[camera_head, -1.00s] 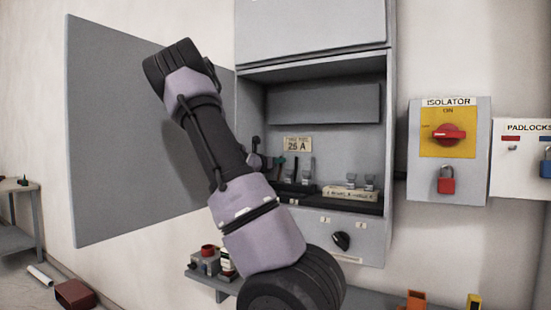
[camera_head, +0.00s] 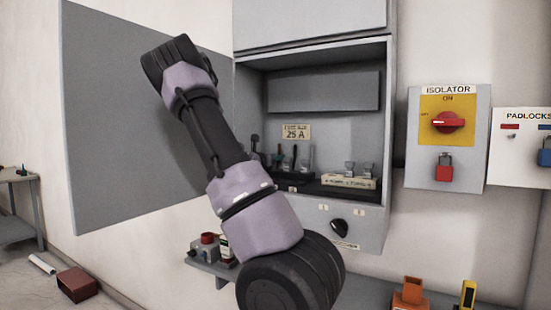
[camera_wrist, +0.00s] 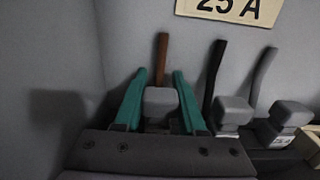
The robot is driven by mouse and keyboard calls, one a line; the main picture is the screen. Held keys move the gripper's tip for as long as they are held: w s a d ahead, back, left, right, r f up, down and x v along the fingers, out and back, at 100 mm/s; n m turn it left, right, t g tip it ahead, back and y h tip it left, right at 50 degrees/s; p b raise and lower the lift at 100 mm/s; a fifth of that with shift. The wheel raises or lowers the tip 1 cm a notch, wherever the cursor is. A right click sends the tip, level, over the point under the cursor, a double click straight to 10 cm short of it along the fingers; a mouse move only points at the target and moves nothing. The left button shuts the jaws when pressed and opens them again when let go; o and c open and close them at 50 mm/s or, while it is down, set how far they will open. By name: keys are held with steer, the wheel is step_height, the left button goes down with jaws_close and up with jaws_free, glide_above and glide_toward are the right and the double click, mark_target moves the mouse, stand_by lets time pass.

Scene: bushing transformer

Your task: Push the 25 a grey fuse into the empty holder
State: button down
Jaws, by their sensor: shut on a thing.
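In the wrist view my gripper (camera_wrist: 157,100) has two teal fingers, one on each side of the grey fuse (camera_wrist: 160,101), and is shut on it. A brown upright strip (camera_wrist: 162,58) rises behind the fuse. The fuse's lower end and the holder under it are hidden by the gripper body. In the head view my arm covers most of the gripper and the fuse. To the right stand two similar grey blocks, one (camera_wrist: 232,110) with a black upright strip and one (camera_wrist: 290,113) with a grey strip.
A 25 A label (camera_head: 296,132) is on the cabinet's back wall above the row. The cabinet (camera_head: 313,60) is open, its door (camera_head: 130,120) swung left. A pale labelled block (camera_head: 348,181) sits right of the row. The cabinet side wall (camera_wrist: 45,80) is close on the left.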

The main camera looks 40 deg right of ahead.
steer(key=shift+c, duration=2.1)
jaws_free()
steer(key=shift+a, duration=0.1)
steer(key=v, duration=1)
steer(key=shift+s+a, duration=0.2)
steer(key=shift+a, duration=0.05)
